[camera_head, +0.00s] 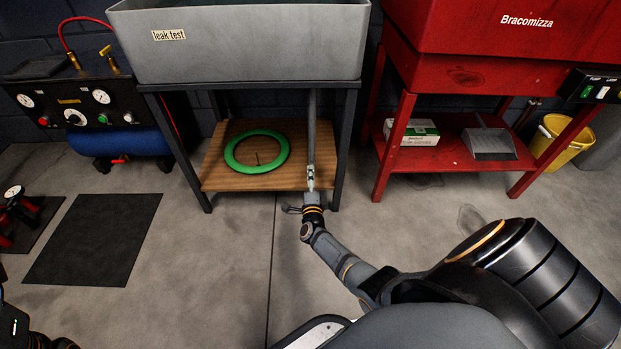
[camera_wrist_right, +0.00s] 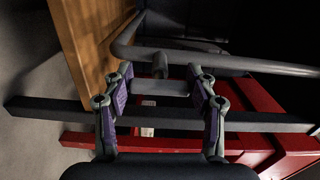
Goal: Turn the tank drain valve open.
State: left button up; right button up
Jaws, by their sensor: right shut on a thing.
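The grey tank (camera_head: 240,45) carries a "leak test" label. Its drain pipe (camera_head: 311,130) runs down to the tank drain valve (camera_head: 311,176) by the stand's right front leg. My right gripper (camera_head: 311,195) is at the valve, reaching up from below. The valve's stub (camera_wrist_right: 160,65) and the bent pipe (camera_wrist_right: 215,60) lie just beyond. How far the handle is turned is hard to tell. My left gripper is out of view.
A green tyre (camera_head: 257,132) lies on the stand's wooden shelf (camera_head: 235,182). The red washer stand (camera_head: 382,150) is to the right, with a yellow bucket (camera_head: 562,142). A blue compressor (camera_head: 125,140) is at left. A dark mat (camera_head: 95,240) lies on open floor.

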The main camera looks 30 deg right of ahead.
jog(key=o, duration=0.8)
jog(key=shift+d+r, duration=0.15)
jog(key=o, duration=0.4)
jog(key=shift+s, duration=0.1)
jog(key=shift+c, duration=0.2)
jog(key=shift+s+a, duration=0.1)
jog(key=shift+a, duration=0.15)
jog(key=v, duration=1.1)
jog(key=shift+s+a, duration=0.2)
jog(key=shift+s, duration=0.15)
